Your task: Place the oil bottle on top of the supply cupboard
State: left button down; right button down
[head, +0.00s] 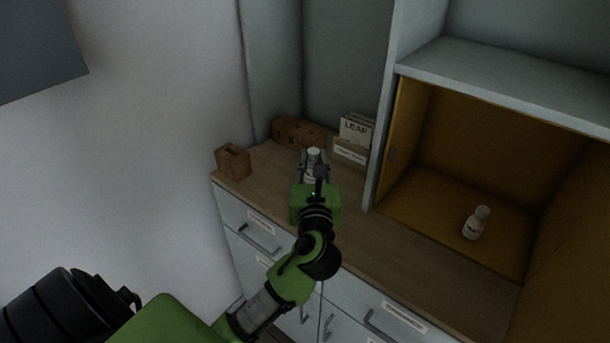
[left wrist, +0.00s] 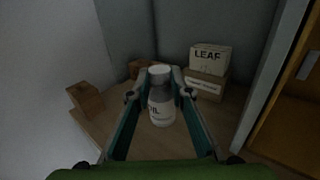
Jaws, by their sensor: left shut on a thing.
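The oil bottle (head: 313,157) is white-capped with a pale label, and letters ending in "IL" show in the left wrist view (left wrist: 161,112). My left gripper (head: 314,163) is shut on it, one finger on each side, and the bottle looks upright. It is over the wooden top (head: 268,193) of a pale cupboard with labelled drawers. I cannot tell whether its base touches the wood, because my gripper hides it in the head view. My right gripper is not in view.
A wooden block (head: 233,161) stands at the left corner, and slotted wooden pieces (head: 297,132) are at the back. A box of "LEAF" packets (head: 350,151) is right of the bottle.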

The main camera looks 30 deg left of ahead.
aim_at(307, 177)
pick_arm(q)
jog(key=w+a+f, duration=0.1)
jog(key=f, duration=0.2)
jog(key=w+a+f, duration=0.1)
jog(key=f, duration=0.2)
jog(key=w+a+f+b, duration=0.1)
jog(key=a+f, duration=0.1)
jog(key=f, duration=0.1)
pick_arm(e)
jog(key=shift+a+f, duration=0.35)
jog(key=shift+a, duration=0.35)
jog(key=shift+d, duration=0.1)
pick_arm(q)
jog(key=shift+f, duration=0.15)
jog(key=c, duration=1.8)
grip_release()
jog(key=shift+c, duration=0.2)
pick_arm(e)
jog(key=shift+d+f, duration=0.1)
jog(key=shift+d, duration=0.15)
